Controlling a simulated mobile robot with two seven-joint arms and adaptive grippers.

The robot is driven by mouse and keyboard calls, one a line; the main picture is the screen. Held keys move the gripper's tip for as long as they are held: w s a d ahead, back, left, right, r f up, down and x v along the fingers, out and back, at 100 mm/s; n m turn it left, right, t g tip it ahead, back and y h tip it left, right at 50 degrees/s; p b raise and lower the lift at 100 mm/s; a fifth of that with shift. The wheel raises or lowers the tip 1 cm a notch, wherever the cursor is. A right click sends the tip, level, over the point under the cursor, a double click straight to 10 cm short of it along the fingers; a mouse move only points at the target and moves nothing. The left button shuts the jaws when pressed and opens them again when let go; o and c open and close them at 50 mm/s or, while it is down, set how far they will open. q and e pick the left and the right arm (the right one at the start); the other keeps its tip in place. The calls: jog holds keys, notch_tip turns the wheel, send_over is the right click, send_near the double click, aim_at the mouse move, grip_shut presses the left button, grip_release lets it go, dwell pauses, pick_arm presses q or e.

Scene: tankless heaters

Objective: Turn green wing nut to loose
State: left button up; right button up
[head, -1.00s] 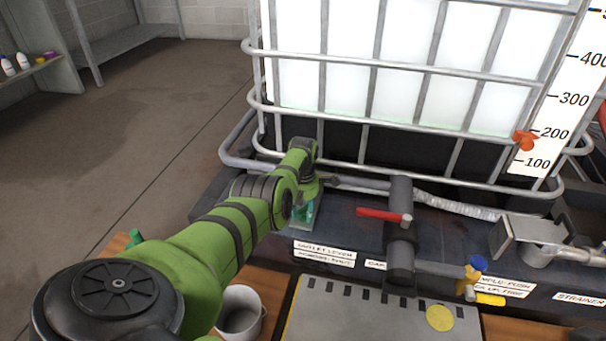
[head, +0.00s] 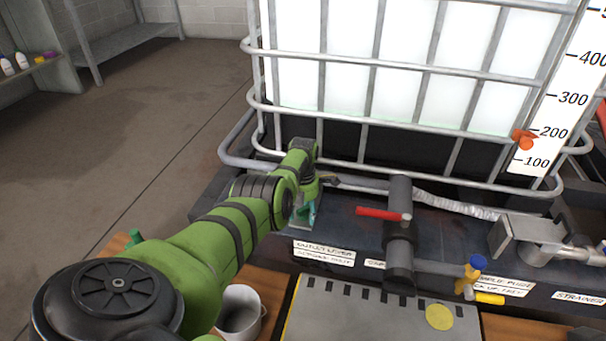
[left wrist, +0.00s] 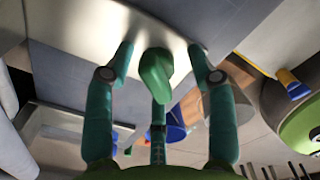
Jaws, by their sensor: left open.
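The green wing nut (left wrist: 155,75) shows in the left wrist view, upper middle, against a shiny metal surface. My left gripper (left wrist: 160,50) is open, with teal fingers to the left and right of the nut and a third finger below it. Gaps show between the nut and the two side fingers; whether the third finger touches it I cannot tell. In the head view, my left gripper (head: 307,212) is low beside the tank's front frame, left of the red-handled valve. The wing nut cannot be made out there behind my arm and fingers.
The caged white tank (head: 400,65) fills the back. The red-handled valve (head: 380,213) stands right of my gripper. A yellow and blue valve (head: 472,275), a grey board (head: 365,315) and a white mug (head: 240,312) are nearer. Open floor lies left.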

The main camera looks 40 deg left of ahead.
aim_at(303, 208)
pick_arm(q)
jog(key=shift+r, duration=0.1)
jog(key=shift+w+a+r, duration=0.1)
jog(key=shift+w+r, duration=0.05)
jog(key=shift+r, duration=0.65)
notch_tip(303, 208, up, 10)
